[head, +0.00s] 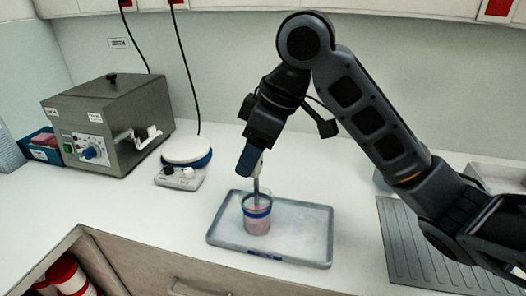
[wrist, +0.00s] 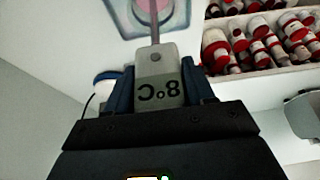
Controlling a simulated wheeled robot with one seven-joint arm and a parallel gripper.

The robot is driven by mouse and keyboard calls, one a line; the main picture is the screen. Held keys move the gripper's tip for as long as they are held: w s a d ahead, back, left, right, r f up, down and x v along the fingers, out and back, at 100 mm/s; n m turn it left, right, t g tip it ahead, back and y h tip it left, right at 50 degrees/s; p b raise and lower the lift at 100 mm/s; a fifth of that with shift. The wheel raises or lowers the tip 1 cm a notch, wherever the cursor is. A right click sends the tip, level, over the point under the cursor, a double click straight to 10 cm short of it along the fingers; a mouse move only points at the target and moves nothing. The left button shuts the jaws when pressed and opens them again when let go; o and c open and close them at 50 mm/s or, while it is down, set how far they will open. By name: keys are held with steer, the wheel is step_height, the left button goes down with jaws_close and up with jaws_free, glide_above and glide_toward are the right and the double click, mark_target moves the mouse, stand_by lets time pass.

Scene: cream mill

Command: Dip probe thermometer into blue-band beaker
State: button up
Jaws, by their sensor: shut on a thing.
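The blue-band beaker (head: 257,223) stands upright on a grey tray (head: 312,256) in the head view and holds pinkish liquid. My gripper (head: 251,160) is above the beaker, shut on the probe thermometer (head: 258,180). The thermometer points down and its lower end is within the beaker's rim; how deep the tip sits is hard to tell. In the wrist view the grey thermometer body (wrist: 158,80) reads "8°C" upside down between my two blue fingers. Its stem runs away toward the beaker, which is mostly cut off at the top edge.
A grey metal water bath (head: 112,125) with a knob stands at the left. A small white device with a blue rim (head: 188,160) is next to it. A ribbed drainboard (head: 425,245) lies at the right. Red-and-white containers (head: 68,275) fill an open drawer below.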

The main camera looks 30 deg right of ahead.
steer(key=shift+r+p, duration=2.55)
steer(key=shift+r, duration=1.75)
steer(key=m+h, duration=0.1)
steer(key=m, duration=0.2)
steer(key=m+t+h, duration=0.1)
steer(key=m, duration=0.2)
steer(key=shift+m+h, duration=0.6)
steer(key=shift+m, duration=0.9)
